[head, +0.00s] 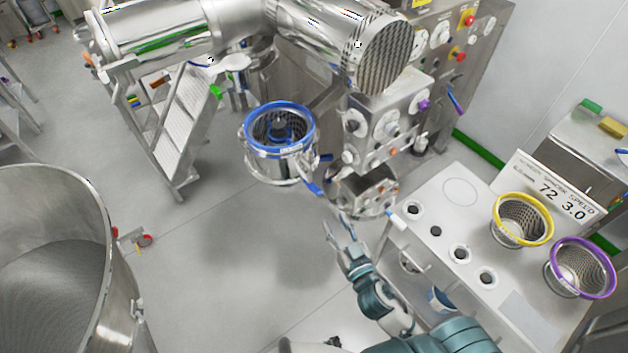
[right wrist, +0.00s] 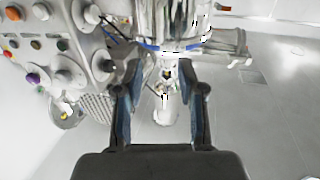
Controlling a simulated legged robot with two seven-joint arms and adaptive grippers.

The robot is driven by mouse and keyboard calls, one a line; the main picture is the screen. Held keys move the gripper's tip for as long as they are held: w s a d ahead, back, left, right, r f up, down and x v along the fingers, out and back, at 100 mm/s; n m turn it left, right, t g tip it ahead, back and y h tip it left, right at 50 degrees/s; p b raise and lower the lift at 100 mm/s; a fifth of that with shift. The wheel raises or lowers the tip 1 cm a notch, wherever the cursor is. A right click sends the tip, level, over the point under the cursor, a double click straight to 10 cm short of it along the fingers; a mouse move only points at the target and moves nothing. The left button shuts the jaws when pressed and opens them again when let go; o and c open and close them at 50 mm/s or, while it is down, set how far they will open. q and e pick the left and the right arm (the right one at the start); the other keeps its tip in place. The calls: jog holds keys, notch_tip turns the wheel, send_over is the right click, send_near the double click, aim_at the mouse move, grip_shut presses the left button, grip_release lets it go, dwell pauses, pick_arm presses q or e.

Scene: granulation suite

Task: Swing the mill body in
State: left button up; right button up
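The mill body (head: 272,168) is a round steel housing with a blue ring on its open top. In the head view it hangs out over the floor, left of the control panel column (head: 385,125). A blue handle (head: 313,187) sticks out from its lower right side. My right gripper (head: 337,224) is below and right of that handle, apart from it. In the right wrist view the two fingers of my right gripper (right wrist: 165,85) stand apart with nothing held between them. A blue-edged steel part (right wrist: 172,47) shows beyond them. My left gripper is not in view.
A white bench (head: 445,220) at the right carries a yellow-ringed screen (head: 522,220) and a purple-ringed screen (head: 580,268). A large steel bowl (head: 110,270) stands at the lower left. Steps (head: 178,135) stand behind the mill. The floor between is clear.

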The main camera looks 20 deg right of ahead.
send_near(311, 177)
jog(key=w, duration=0.3)
pick_arm(q)
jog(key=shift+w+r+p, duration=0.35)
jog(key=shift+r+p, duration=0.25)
jog(key=shift+p, duration=0.05)
pick_arm(e)
jog(key=w, duration=0.3)
jog(key=w+a, duration=0.1)
jog(key=w, duration=0.3)
jog(key=shift+w+a+r, duration=0.1)
jog(key=shift+w+a, duration=0.1)
jog(key=shift+w, duration=0.1)
grip_shut()
